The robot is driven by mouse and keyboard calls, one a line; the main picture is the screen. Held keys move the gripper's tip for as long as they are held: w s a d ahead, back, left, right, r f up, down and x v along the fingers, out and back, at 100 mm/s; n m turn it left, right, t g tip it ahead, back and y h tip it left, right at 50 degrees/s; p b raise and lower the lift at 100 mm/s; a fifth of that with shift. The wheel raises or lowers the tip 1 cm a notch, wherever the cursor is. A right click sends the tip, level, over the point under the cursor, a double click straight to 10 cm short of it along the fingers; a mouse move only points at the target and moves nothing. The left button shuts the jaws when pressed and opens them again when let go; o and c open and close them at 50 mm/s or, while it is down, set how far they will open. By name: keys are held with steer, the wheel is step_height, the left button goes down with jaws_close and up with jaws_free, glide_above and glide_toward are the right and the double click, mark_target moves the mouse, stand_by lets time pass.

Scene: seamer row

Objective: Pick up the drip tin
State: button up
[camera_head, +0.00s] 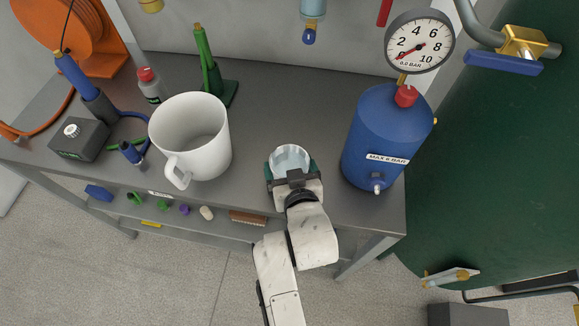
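A small round, open-topped vessel, pale and bluish inside, sits at the front of the grey bench and looks like the drip tin (290,156). My gripper (291,167) reaches it from the front edge, with one dark green finger on each side of it. The fingers are spread about as wide as the tin. I cannot tell whether they press on it or stand just clear. The gripper hides the tin's near side and base, so I cannot tell whether it rests on the bench.
A large white mug (200,135) stands left of the tin. A blue pressure tank (385,130) with a gauge (420,42) stands close on the right. A green stand (212,75) is behind the mug. The bench top (270,105) behind the tin is clear.

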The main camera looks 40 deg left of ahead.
steer(key=c, duration=0.7)
steer(key=shift+r, duration=0.2)
steer(key=shift+r, duration=1.05)
steer(key=shift+s+d+r, duration=1.3)
steer(key=shift+s+r, duration=0.45)
steer(key=shift+s, duration=0.15)
steer(key=shift+s+d+r, duration=1.25)
steer(key=shift+s+r, duration=0.5)
steer(key=shift+s, duration=0.2)
steer(key=shift+s+d+r, duration=1.3)
steer(key=shift+s+r, duration=0.45)
steer(key=shift+s, duration=0.15)
